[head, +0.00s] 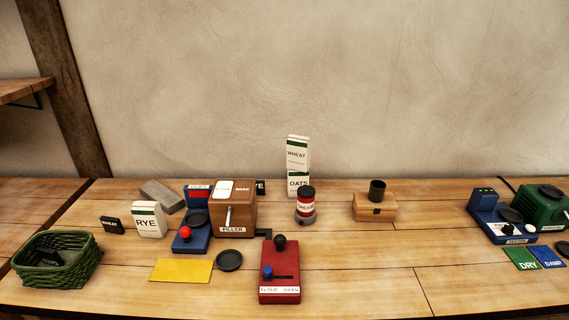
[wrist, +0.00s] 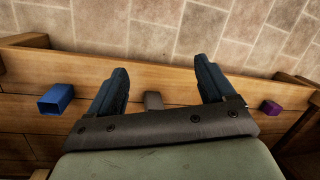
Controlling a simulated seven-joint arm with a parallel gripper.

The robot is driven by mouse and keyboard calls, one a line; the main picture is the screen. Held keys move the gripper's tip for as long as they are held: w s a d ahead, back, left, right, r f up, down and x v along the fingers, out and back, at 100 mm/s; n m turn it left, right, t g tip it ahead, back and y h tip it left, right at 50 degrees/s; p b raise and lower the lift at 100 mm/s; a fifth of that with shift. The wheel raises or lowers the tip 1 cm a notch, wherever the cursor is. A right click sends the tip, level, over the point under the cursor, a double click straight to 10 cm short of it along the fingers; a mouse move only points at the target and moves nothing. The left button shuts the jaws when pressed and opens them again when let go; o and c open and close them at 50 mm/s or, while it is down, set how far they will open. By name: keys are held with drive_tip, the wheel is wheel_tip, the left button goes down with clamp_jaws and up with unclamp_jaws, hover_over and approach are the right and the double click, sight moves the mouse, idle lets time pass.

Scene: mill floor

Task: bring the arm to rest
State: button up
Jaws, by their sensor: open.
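My gripper (wrist: 162,85) shows in the wrist view with its two dark fingers spread apart and nothing between them. My gripper and arm are not in the head view.
In the wrist view a blue block-like piece (wrist: 56,99) is at left and a purple one (wrist: 271,107) at right. In the head view the bench (head: 370,280) holds a green basket (head: 80,262), a brown filler box (head: 240,210), a red device (head: 279,275) and a blue tester (head: 497,222).

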drive_tip(key=s+d+r+m+g+h, duration=0.1)
drive_tip(key=s+d+r+m+g, duration=0.2)
drive_tip(key=s+d, duration=1)
drive_tip(key=shift+s+d+m+g, duration=0.4)
drive_tip(key=shift+d+m+g, duration=0.3)
drive_tip(key=shift+d, duration=0.2)
